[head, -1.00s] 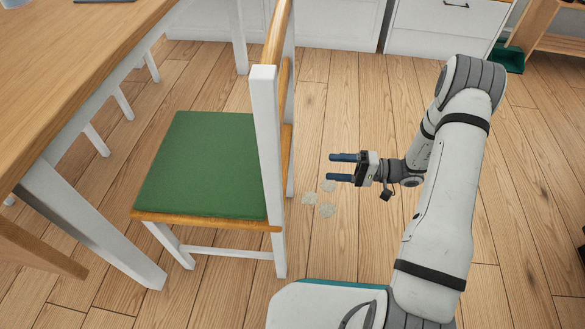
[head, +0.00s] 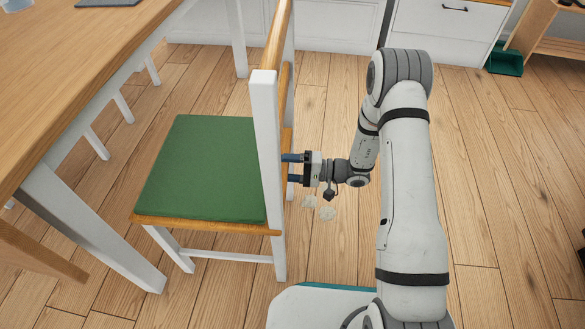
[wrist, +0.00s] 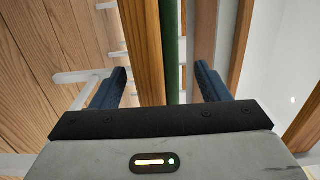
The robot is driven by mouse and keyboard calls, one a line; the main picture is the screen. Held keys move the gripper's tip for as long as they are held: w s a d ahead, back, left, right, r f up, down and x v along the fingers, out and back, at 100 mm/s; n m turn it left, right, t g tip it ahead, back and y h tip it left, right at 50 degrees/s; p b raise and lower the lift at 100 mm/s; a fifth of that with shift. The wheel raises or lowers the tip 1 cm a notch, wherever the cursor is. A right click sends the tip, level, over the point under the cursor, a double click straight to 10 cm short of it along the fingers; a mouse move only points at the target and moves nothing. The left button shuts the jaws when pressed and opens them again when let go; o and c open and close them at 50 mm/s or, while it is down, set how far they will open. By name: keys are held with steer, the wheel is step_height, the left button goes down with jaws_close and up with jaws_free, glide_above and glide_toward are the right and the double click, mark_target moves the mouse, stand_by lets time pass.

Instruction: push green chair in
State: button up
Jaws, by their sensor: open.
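The green chair (head: 203,168) has a green seat pad, a wooden seat edge and white posts. It stands upright beside the wooden table (head: 70,75), with its back toward my arm and a gap between seat and table. My gripper (head: 288,168) is open and empty, at the chair's back, pointing left. Its fingertips are partly hidden by the white back post, and I cannot tell whether they touch. In the wrist view my two blue fingers (wrist: 162,90) are spread, with the green pad's edge (wrist: 173,50) and wooden chair parts between and beyond them.
White table legs (head: 95,230) stand left of the chair. A wooden bench-like piece (head: 40,250) is at the lower left. White cabinets (head: 440,25) and a green bin (head: 505,60) are at the back.

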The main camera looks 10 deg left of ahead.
jaws_close()
stand_by(0.7)
